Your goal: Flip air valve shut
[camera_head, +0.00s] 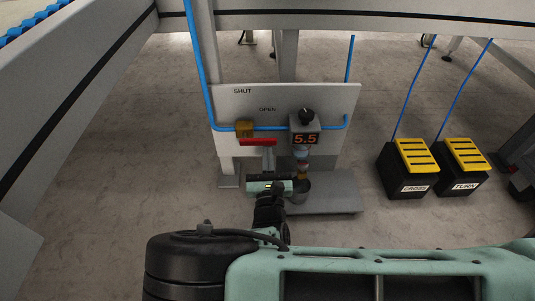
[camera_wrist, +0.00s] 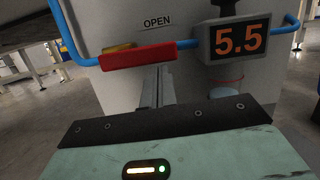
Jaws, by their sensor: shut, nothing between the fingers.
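The air valve has a brass body (camera_head: 244,128) on a blue pipe, fixed to a pale panel. Its red handle (camera_head: 258,142) points right, roughly along the pipe, below the OPEN label (camera_head: 267,109). The SHUT label (camera_head: 242,91) is higher and to the left. In the wrist view the red handle (camera_wrist: 139,57) covers part of the brass body (camera_wrist: 118,47). My gripper (camera_head: 268,152) is shut and empty, with its fingertips just below the handle. In the wrist view my gripper (camera_wrist: 155,72) ends at the handle's lower edge; I cannot tell whether they touch.
A gauge box (camera_head: 305,138) reading 5.5, with a black knob on top, sits right of the valve. The blue pipe (camera_head: 270,128) runs across the panel (camera_head: 340,105). Two black-and-yellow pedals (camera_head: 417,156) (camera_head: 465,155) stand on the floor at right. Frame beams border the area.

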